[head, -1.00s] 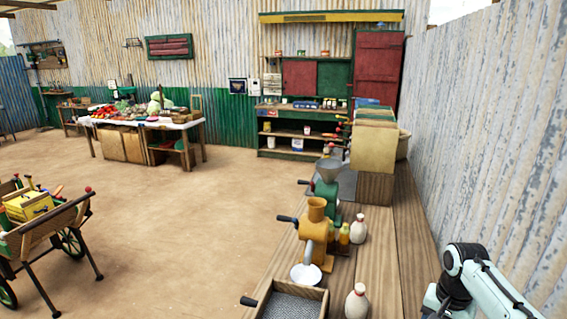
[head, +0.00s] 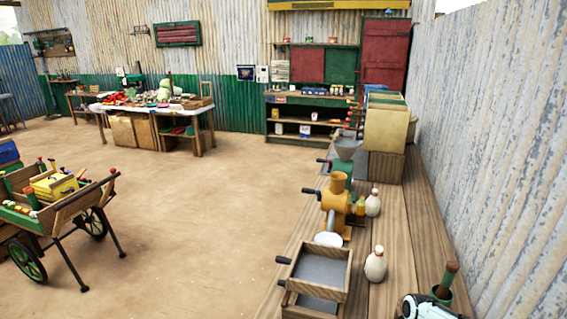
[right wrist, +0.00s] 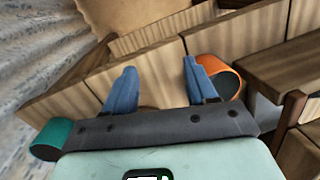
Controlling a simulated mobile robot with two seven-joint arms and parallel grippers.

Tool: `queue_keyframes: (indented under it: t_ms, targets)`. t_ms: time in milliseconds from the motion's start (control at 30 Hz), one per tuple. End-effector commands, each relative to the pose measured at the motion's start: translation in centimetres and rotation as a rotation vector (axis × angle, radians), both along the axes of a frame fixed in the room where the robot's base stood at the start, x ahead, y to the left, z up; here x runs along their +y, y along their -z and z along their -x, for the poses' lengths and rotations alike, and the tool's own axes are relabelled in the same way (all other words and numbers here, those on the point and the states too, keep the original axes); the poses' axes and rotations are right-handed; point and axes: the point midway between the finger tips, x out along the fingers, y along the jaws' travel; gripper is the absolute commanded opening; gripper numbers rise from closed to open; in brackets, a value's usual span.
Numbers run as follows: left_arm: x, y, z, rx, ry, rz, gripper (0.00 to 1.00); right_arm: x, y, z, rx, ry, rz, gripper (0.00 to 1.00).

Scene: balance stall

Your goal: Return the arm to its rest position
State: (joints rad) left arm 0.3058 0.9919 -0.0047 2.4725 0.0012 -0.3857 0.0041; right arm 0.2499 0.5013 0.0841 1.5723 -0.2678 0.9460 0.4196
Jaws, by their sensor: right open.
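My right arm (head: 428,307) shows only as a small piece at the bottom right edge of the head view, beside the wooden counter (head: 405,235). In the right wrist view my right gripper (right wrist: 157,82) is open, with its two blue fingers apart and nothing between them. Wooden planks lie beyond the fingers. An orange round thing (right wrist: 222,75) shows just past the right finger; I cannot tell whether they touch. A teal round thing (right wrist: 52,138) is at the lower left, by the gripper's body. My left gripper is not in view.
The counter holds a yellow grinder (head: 337,200), a green grinder (head: 343,172), two pale bottles (head: 375,264) and wooden sieve boxes (head: 318,272). A green pot (head: 441,295) stands near the corrugated wall (head: 495,170). A cart (head: 50,215) stands left; the floor between is open.

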Motion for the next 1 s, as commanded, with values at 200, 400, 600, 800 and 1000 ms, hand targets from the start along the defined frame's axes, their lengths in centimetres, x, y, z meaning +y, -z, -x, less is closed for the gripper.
queue_keyframes:
  t_ms: [200, 400, 600, 800, 1000]
  targets:
    - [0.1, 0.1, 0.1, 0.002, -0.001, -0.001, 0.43, 7.3, 13.8, 6.9, 0.009, -0.094, -0.134, 0.57]
    - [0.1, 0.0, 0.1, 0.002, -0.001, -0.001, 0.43, 12.9, 21.7, 17.7, 0.011, -0.121, -0.200, 0.57]
    - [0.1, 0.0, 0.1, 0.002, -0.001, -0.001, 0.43, 15.2, 23.7, 25.7, 0.015, -0.131, -0.193, 0.57]
    - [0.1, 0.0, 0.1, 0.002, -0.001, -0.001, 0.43, 15.5, 23.8, 27.8, 0.013, -0.136, -0.181, 0.57]
    - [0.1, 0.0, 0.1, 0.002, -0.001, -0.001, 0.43, 15.5, 23.8, 27.8, 0.013, -0.136, -0.181, 0.57]
